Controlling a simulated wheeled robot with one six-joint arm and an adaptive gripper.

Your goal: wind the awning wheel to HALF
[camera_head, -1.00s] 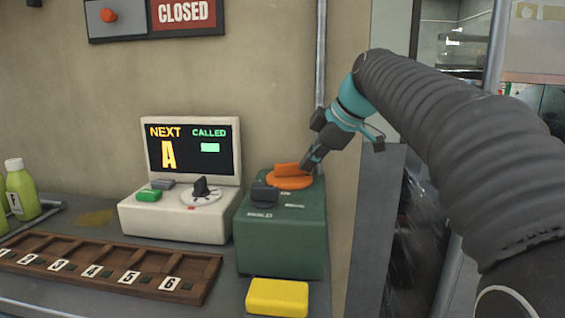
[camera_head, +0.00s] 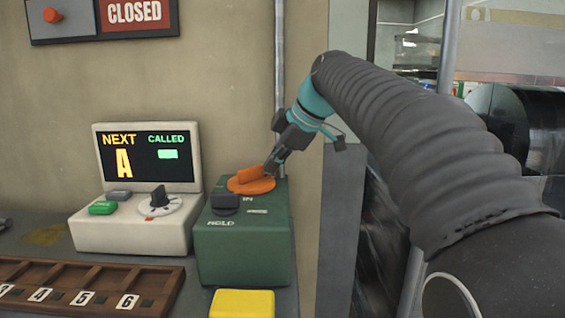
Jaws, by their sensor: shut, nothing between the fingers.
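No awning wheel and no HALF mark can be made out in the head view. My gripper (camera_head: 272,166) is shut and empty, pointing down and left. Its tips are at the right end of the orange knob (camera_head: 252,181) on top of the green box (camera_head: 243,249); whether they touch it I cannot tell. The knob has a raised bar across a round disc. The box also has a black knob and small white lettering, of which "IN" and "HOLD" seem readable.
A white console (camera_head: 130,236) with a NEXT/CALLED screen and a dial stands left of the green box. A wooden tray (camera_head: 160,277) with numbered slots and a yellow block (camera_head: 241,304) lie in front. A CLOSED sign (camera_head: 135,13) hangs above. A grey post (camera_head: 343,200) stands right of the box.

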